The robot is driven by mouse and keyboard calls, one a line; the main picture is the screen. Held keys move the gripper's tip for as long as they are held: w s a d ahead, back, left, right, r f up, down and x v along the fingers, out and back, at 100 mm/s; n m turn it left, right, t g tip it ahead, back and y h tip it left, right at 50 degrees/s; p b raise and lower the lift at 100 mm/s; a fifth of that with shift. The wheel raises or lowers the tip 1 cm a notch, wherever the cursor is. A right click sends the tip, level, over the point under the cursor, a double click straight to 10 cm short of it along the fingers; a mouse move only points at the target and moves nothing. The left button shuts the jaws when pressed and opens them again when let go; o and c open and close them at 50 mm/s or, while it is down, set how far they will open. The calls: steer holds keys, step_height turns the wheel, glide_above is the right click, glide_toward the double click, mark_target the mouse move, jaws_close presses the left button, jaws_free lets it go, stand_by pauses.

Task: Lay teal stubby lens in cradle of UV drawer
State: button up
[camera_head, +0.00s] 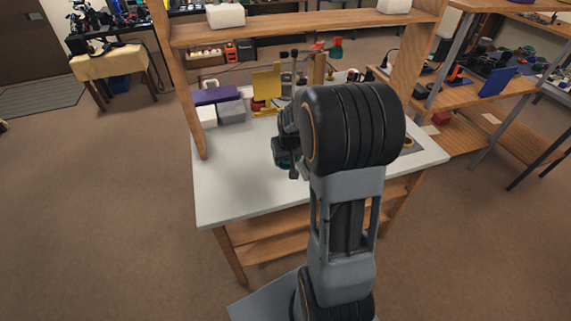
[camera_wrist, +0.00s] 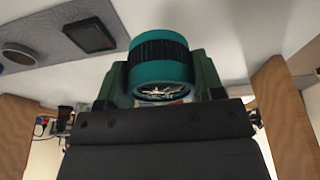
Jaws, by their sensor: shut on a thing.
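The teal stubby lens (camera_wrist: 160,50) is between the two fingers of my gripper (camera_wrist: 160,74) in the wrist view. It has teal bands, a black ribbed middle and a glassy end facing the camera. No cradle can be made out.
A grey box (camera_head: 231,111) and a white box (camera_head: 207,117) stand by the purple one. A yellow stand (camera_head: 266,84) is at the back. Wooden posts and a shelf (camera_head: 300,25) frame the table. A grey panel (camera_wrist: 62,40) shows in the wrist view. The table's front left is clear.

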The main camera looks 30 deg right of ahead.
glide_above(283, 172)
step_height(283, 172, down, 6)
steer(key=shift+w+f, duration=0.1)
steer(key=shift+f, duration=1.4)
steer(key=shift+f, duration=0.15)
steer(key=o, duration=0.5)
steer(key=shift+f, duration=0.1)
steer(key=o, duration=0.5)
